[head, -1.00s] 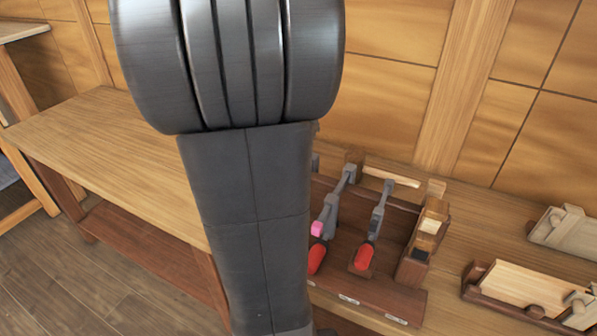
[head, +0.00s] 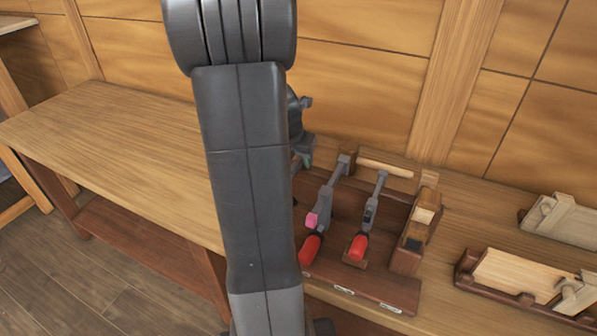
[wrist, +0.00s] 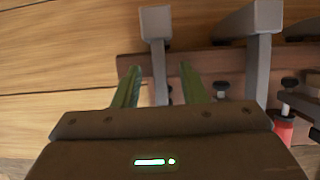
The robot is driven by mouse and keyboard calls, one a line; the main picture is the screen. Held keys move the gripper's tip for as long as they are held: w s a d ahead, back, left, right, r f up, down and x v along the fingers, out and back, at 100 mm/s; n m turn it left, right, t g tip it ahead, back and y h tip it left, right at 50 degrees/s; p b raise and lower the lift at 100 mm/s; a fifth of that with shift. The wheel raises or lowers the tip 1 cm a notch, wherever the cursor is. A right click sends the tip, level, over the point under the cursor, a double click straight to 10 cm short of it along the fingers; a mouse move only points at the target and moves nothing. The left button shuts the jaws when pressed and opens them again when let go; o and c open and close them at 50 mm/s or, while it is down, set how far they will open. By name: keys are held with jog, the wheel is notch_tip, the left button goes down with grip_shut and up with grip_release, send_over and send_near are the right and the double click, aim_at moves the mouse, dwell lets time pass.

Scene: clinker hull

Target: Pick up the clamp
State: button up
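In the head view two grey bar clamps with red handles lean in a wooden rack (head: 385,285): a left clamp (head: 326,202) with a pink pad and a right clamp (head: 374,205). My arm hides the rack's left part. My gripper (wrist: 160,82), with two green fingers, is open in the wrist view. A grey clamp bar (wrist: 155,45) stands upright in line with the gap between them; I cannot tell whether it is inside the gap. A second clamp bar (wrist: 259,60) stands to the right, clear of the fingers. The gripper is mostly hidden behind my arm in the head view.
A wooden block plane (head: 415,232) sits at the rack's right end. Planes or trays (head: 520,275) lie further right on the bench. The panelled wall (head: 365,60) rises close behind the rack. The bench top (head: 110,150) to the left is clear.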

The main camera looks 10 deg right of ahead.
jog(key=shift+f, duration=0.25)
dwell(0.5)
grip_shut()
jog(key=shift+r, duration=0.1)
dwell(1.3)
